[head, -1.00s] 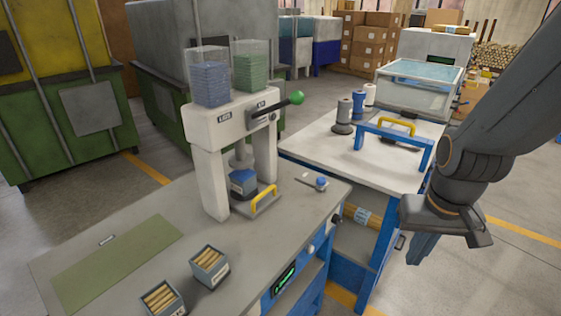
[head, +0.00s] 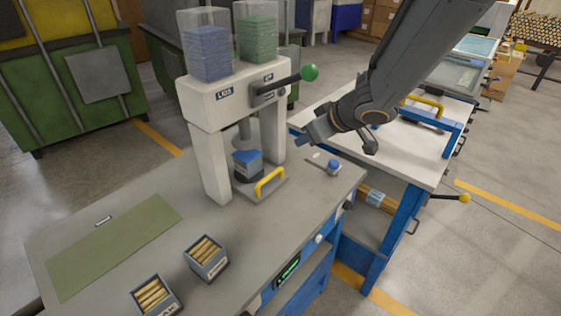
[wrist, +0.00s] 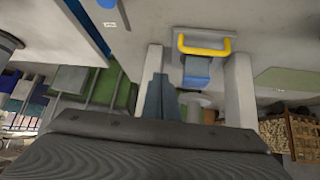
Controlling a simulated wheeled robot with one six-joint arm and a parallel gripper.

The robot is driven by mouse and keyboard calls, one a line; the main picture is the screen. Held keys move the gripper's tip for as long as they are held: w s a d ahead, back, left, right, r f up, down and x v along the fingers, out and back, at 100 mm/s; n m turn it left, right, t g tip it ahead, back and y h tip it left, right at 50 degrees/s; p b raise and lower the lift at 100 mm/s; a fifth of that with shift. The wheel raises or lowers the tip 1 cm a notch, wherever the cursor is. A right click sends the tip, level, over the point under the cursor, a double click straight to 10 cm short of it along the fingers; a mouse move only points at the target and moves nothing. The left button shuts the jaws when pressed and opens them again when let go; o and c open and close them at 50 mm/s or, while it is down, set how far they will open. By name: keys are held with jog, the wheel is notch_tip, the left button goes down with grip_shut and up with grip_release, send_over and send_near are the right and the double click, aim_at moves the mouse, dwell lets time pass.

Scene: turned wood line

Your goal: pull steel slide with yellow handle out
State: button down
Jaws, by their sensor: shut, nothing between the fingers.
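The steel slide (head: 264,196) lies at the foot of the white press, with its yellow handle (head: 270,181) at the front edge. A dark blue block (head: 248,164) stands on the slide under the press ram. In the wrist view the yellow handle (wrist: 205,51) shows beyond my fingers, with the blue block (wrist: 196,72) beside it. My gripper (head: 305,137) is shut and empty, to the right of the press, above and apart from the handle. The slide's rear part is hidden under the block and press.
The press (head: 228,95) carries two clear hoppers and a green-knobbed lever (head: 309,73). A small blue-knobbed part (head: 333,167) lies right of the slide. Two boxes of wooden pieces (head: 206,257) stand near the front. The green mat (head: 115,245) is bare.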

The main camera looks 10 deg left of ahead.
jog(key=s+a+n+g, duration=0.1)
jog(key=s+a, duration=0.1)
jog(key=a, duration=0.2)
send_over(278, 177)
jog(key=w+a, duration=0.1)
jog(key=a, duration=0.1)
jog(key=shift+y, duration=0.4)
notch_tip(278, 177, down, 7)
jog(key=shift+r+b, duration=0.1)
jog(key=shift+b, duration=0.3)
jog(key=shift+w+a+f, duration=0.15)
jog(key=shift+f, duration=0.3)
jog(key=shift+s+d+f, duration=0.1)
jog(key=shift+s+d, duration=0.25)
jog(key=shift+d, duration=0.25)
jog(key=shift+s+d+f, duration=0.1)
jog(key=shift+s+d, duration=0.2)
jog(key=shift+d, duration=0.25)
jog(key=shift+s+d+f+p, duration=0.15)
jog(key=shift+s+d+p, duration=0.15)
jog(key=shift+d, duration=0.15)
